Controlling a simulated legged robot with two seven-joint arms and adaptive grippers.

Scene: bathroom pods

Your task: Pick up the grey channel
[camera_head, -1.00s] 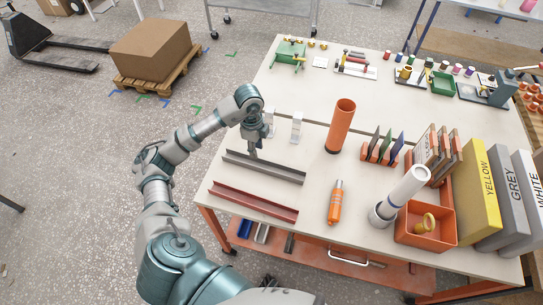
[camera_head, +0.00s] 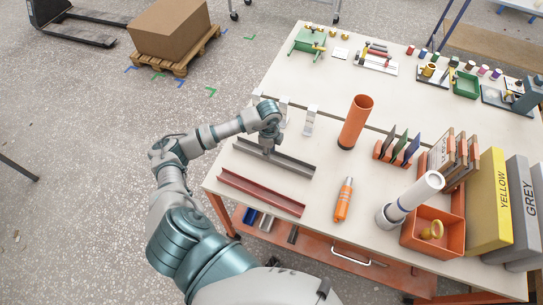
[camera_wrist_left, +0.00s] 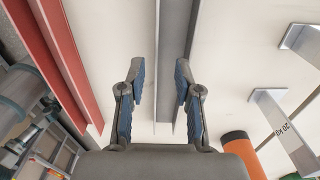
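The grey channel (camera_head: 298,167) is a long metal profile lying on the near left part of the table. My left gripper (camera_head: 268,150) points down at it, a little left of its middle. In the left wrist view the grey channel (camera_wrist_left: 175,35) runs up and down between the two fingers. My left gripper (camera_wrist_left: 160,65) is open there, one finger on each side of the channel, with no visible grip. I cannot tell how far the fingertips are above the table. My right gripper is not in view.
A red channel (camera_head: 262,194) lies parallel in front. White brackets (camera_head: 309,120) and an orange tube (camera_head: 355,122) stand behind and to the right. Further right are an orange bin (camera_head: 450,243) and upright files (camera_head: 489,200).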

